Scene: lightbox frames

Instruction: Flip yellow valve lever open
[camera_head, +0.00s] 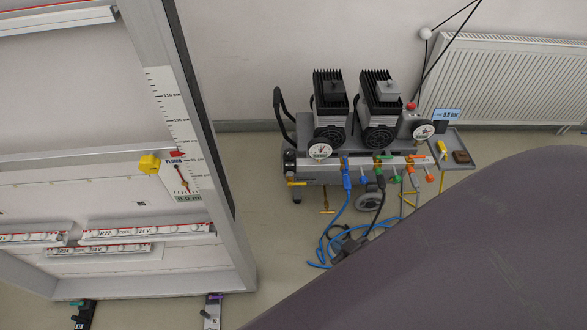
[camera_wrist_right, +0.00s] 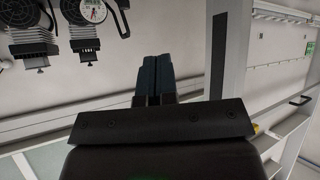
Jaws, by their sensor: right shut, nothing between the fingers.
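A compressor (camera_head: 345,137) with two finned black motors stands against the wall in the head view. A small yellow lever (camera_head: 297,184) lies about level at the left end of its tank. A yellow T-shaped handle (camera_head: 327,211) hangs below the tank; I cannot tell which yellow part is the valve lever. My left gripper is out of view.
Blue hose (camera_head: 322,250) loops on the floor. A manifold (camera_head: 365,163) with coloured fittings runs along the compressor front. A tall panel frame (camera_head: 200,150) stands at left, a radiator (camera_head: 510,80) at right. A large dark surface (camera_head: 450,260) covers the lower right. Floor between panel and compressor is clear.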

